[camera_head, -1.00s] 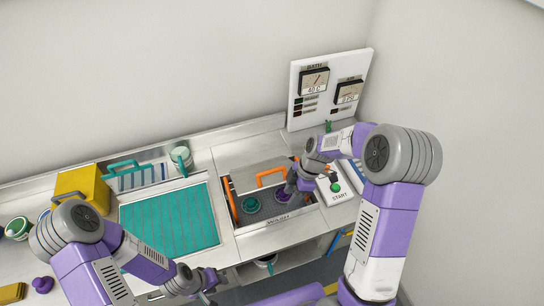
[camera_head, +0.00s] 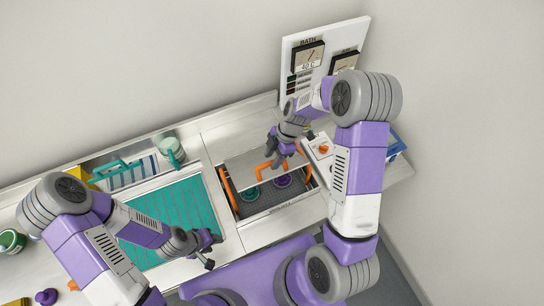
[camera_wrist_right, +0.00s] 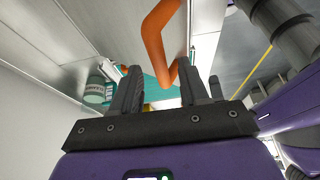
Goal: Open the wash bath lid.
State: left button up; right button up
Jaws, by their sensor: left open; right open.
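The grey metal wash bath lid (camera_head: 242,170) is raised at the back of the wash bath (camera_head: 285,205), exposing the interior; its exact angle is hard to tell. Its orange handle (camera_head: 259,173) stands out from the panel. My right gripper (camera_head: 277,150) is open at the upper right of the handle. In the right wrist view the bent orange handle (camera_wrist_right: 155,38) runs close to the open fingers (camera_wrist_right: 160,85); I cannot tell whether they touch it. My left gripper (camera_head: 211,250) is open and empty over the counter's front, left of the bath.
A teal cup (camera_head: 251,194) and a purple cup (camera_head: 283,181) are in the bath. A teal mat (camera_head: 165,215) lies left of it. A gauge panel (camera_head: 318,50) stands behind. My right arm covers part of the control box (camera_head: 318,150).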

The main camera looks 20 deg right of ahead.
jog(key=shift+a+f, duration=0.15)
jog(key=shift+f, duration=0.3)
jog(key=shift+c, duration=0.2)
grip_shut()
